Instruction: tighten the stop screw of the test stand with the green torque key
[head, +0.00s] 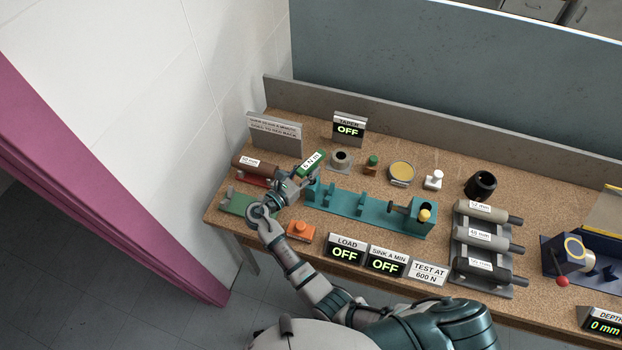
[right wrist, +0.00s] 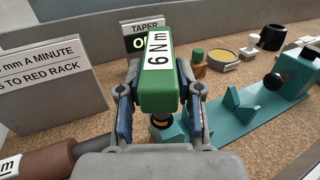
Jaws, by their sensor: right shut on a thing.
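The green torque key (head: 312,163), marked 6 N m, is in my right gripper (head: 300,180). In the right wrist view the key (right wrist: 160,85) stands upright between the two fingers, which are shut on it. Below it show a small yellow-orange part and a teal block (right wrist: 168,133), at the left end of the teal test stand (head: 345,203). Whether the key's lower end touches that block I cannot tell. The stop screw is not clearly seen. The stand's right end has a block with a yellow ball (head: 424,215) and a dark knob (head: 398,207). My left gripper is not in view.
A brown roller (head: 255,167) lies on a red rack left of the gripper. An orange block (head: 300,230) and LOAD display (head: 346,250), reading OFF, stand in front. The TAPER display (head: 349,128) also reads OFF. Rollers on a grey rack (head: 460,248) stand right.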

